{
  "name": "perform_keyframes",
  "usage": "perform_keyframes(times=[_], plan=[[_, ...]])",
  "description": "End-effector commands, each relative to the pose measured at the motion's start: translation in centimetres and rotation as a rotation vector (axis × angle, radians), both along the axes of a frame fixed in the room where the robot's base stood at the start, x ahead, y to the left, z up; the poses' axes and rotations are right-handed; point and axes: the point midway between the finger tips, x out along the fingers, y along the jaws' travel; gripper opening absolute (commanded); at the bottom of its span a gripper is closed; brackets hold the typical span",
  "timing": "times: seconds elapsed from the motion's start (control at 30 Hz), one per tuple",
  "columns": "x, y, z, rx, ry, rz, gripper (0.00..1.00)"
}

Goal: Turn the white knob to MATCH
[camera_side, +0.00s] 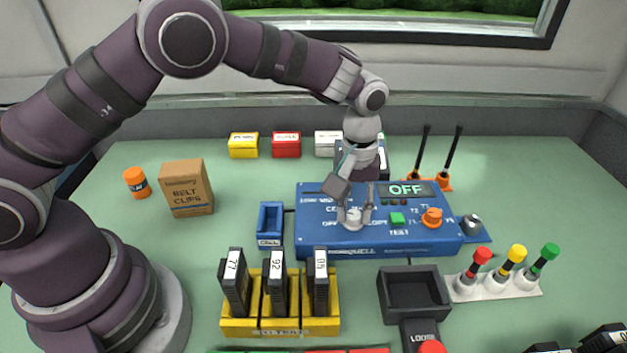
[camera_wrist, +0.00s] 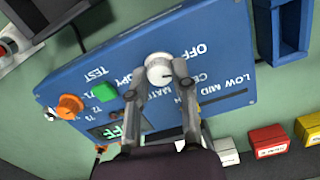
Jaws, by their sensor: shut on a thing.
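The white knob (camera_side: 353,216) stands on the front left part of the blue panel (camera_side: 310,238). My gripper (camera_side: 355,208) comes down from above and is shut on it. In the wrist view the knob (camera_wrist: 158,63) shows at the tips of my gripper (camera_wrist: 158,78), with labels around it including OFF, CELL and MATCH, some partly covered by my fingers. I cannot tell where the knob points. The panel display (camera_side: 406,189) reads OFF.
On the panel, a green button (camera_side: 397,219) and an orange knob (camera_side: 432,217) are right of the white knob. A blue bin (camera_side: 270,224) stands to its left. A yellow rack (camera_side: 240,324) with black modules and a dark tray (camera_side: 413,292) are in front.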

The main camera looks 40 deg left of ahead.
Motion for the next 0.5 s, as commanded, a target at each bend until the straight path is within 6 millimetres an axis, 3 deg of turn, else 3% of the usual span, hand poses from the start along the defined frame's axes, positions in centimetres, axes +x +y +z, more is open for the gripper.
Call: perform_keyframes(times=[0.5], plan=[[0.04, 0.08, 0.04, 0.002, 0.0, -0.488, 0.0]])
